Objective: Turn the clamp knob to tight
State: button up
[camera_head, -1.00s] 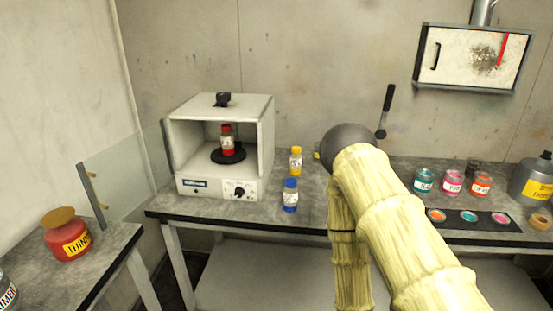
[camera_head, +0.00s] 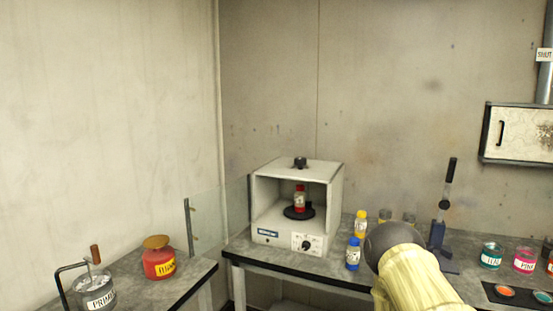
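A white box-shaped machine (camera_head: 268,215) stands on the bench with its front open. A black knob (camera_head: 300,163) sits on its top; it looks like the clamp knob, but its tight or loose setting cannot be read. Inside, a small red jar (camera_head: 299,198) stands upright on a round black plate (camera_head: 298,213), below the knob. A dial (camera_head: 305,243) is on the lower front panel. My arm, in a yellowish ribbed cover with a dark grey round joint, shows at lower right, to the right of the machine. My gripper is not visible.
A clear hinged panel (camera_head: 220,215) stands open left of the machine. Yellow (camera_head: 360,222) and blue (camera_head: 353,254) bottles stand right of it. A dark lever stand (camera_head: 443,220) is further right. A red jar (camera_head: 158,260) and a primer can (camera_head: 96,291) stand on the left bench.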

aim_at(300, 161)
jog(key=u, duration=0.5)
jog(key=i, duration=1.1)
jog(key=z, duration=0.6)
